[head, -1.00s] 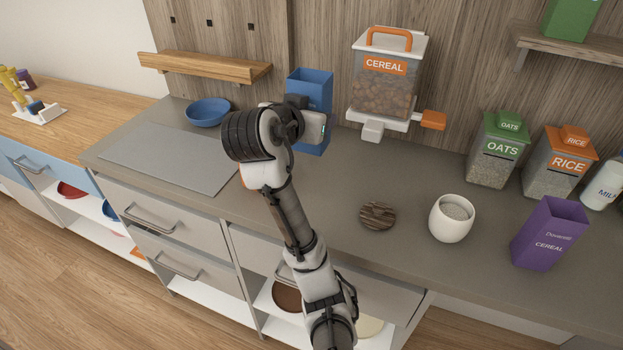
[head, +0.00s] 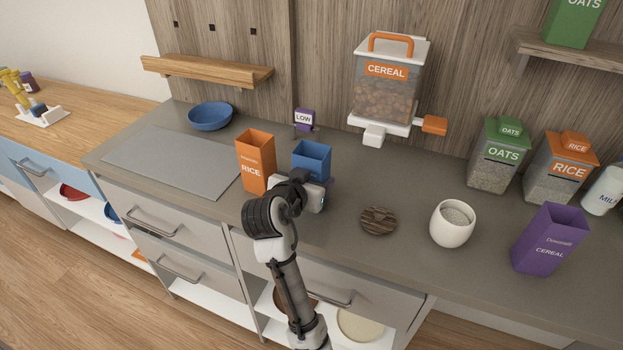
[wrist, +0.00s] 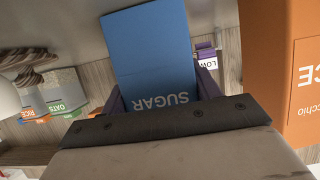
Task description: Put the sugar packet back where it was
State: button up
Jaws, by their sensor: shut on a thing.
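The sugar packet (head: 312,155) is a tall blue box, upright, right of the orange rice packet in the head view. Its face with the word SUGAR (wrist: 155,65) shows upside down in the wrist view. My gripper (head: 308,184) is at the packet's near side in the head view. In the wrist view, the fingers of my gripper (wrist: 163,92) are shut on the packet, one on each side. My gripper hides the packet's lower part in the head view, so I cannot tell whether its base touches the counter.
The orange rice packet (head: 254,162) stands close on the left. A small purple LOW sign (head: 304,119) is behind.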

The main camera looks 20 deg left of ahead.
jog(key=shift+f, duration=0.15)
jog(key=o, duration=1.1)
jog(key=shift+r, duration=0.25)
jog(key=shift+s, duration=0.3)
jog(key=b+v, duration=0.1)
jog(key=v, duration=1)
jog(key=shift+s+r, duration=0.1)
jog(key=shift+s, duration=0.05)
